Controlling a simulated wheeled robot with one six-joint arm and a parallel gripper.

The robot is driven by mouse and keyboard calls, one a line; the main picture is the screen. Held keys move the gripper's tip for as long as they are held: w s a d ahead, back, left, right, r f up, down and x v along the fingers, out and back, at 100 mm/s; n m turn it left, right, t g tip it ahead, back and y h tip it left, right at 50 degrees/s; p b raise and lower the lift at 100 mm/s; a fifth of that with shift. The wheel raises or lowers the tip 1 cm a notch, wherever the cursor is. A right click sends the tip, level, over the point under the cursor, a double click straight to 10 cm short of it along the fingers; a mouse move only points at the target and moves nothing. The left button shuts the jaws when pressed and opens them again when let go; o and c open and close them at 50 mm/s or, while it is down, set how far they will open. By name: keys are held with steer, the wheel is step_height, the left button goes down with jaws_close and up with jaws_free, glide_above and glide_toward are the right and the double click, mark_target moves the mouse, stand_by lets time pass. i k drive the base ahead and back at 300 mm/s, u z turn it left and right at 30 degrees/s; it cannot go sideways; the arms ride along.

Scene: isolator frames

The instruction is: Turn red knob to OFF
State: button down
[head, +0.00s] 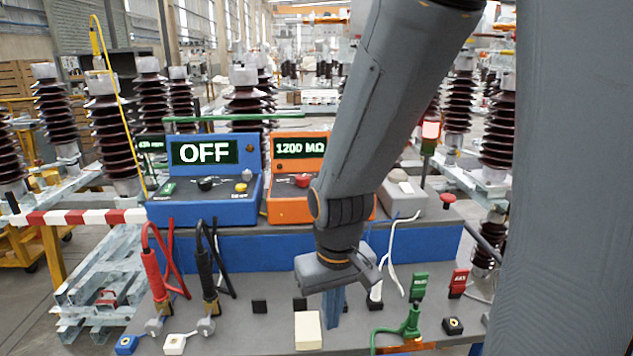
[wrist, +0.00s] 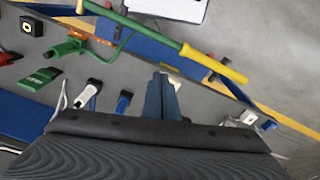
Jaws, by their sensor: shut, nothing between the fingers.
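The red knob (head: 303,181) sits on the sloped front of an orange instrument box (head: 290,208). The box's display (head: 299,147) reads 1200 MΩ. The knob's exact pointer direction is too small to tell. My arm hides the right part of the orange box. My gripper (head: 333,318) points down over the grey bench in front of the box, lower than the knob and apart from it. Its blue fingers are together and empty. They also show in the wrist view (wrist: 162,88). The knob is not visible in the wrist view.
A blue box (head: 207,213) with an OFF display stands left of the orange one. Red (head: 152,270) and black (head: 206,268) clamps, a green clamp (head: 409,322) and a white block (head: 308,331) are on the bench. A yellow-handled green rod (wrist: 212,62) shows in the wrist view.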

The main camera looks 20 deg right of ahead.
mark_target(303, 180)
steer(key=k, duration=1.15)
steer(key=u, duration=0.6)
steer(key=i, duration=1.4)
steer(key=z, duration=0.6)
